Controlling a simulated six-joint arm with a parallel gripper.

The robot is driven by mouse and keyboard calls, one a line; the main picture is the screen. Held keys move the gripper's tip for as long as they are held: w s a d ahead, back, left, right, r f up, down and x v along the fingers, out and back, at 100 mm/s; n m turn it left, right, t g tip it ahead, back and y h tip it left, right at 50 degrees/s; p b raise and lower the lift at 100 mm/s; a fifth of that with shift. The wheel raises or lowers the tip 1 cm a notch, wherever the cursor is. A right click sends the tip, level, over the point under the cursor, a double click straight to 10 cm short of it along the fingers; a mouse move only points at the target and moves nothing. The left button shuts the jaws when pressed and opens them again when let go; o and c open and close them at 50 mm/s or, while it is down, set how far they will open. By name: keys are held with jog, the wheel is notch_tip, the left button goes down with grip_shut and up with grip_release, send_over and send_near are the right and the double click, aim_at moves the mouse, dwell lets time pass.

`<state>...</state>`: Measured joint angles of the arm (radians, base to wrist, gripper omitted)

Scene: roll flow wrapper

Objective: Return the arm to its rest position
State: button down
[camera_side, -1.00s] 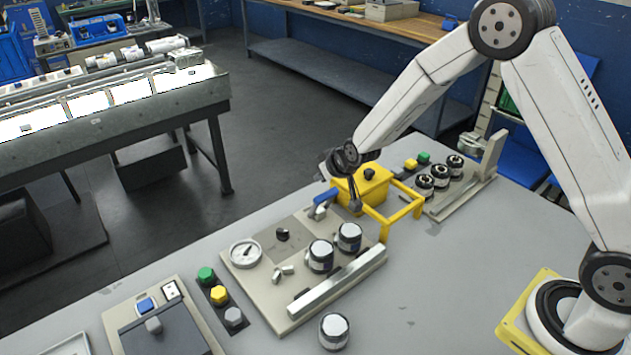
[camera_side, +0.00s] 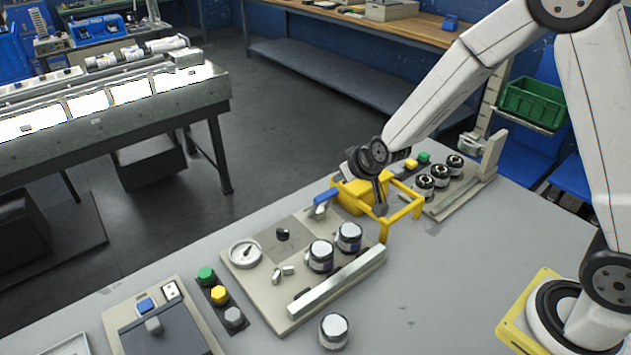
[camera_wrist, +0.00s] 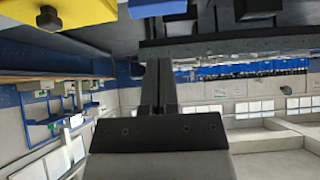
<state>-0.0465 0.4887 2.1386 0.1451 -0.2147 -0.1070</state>
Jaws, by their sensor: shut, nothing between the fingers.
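My gripper (camera_side: 380,205) is shut and empty. In the side view it points down above the yellow guard frame (camera_side: 418,208), in front of the yellow box (camera_side: 352,197). I cannot tell from this angle whether it touches the frame. The wrist view shows the two dark fingers of my gripper (camera_wrist: 158,75) pressed together, with nothing between them. A yellow block with a black knob (camera_wrist: 48,15) shows at the top left of the wrist view.
A panel with a gauge (camera_side: 246,252), a blue-handled lever (camera_side: 322,200) and knobs stands left of the gripper. A black-knobbed panel (camera_side: 440,187) lies to the right. A loose knob (camera_side: 334,331) stands at the front. The table (camera_side: 440,290) is clear at the middle right.

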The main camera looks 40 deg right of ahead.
jog(key=shift+s, duration=0.1)
jog(key=s+d+r+g, duration=0.1)
jog(key=s+g, duration=0.4)
jog(key=s, duration=1.5)
jog(key=shift+d+r+g, duration=0.35)
jog(key=shift+r+g, duration=0.05)
jog(key=shift+r, duration=0.3)
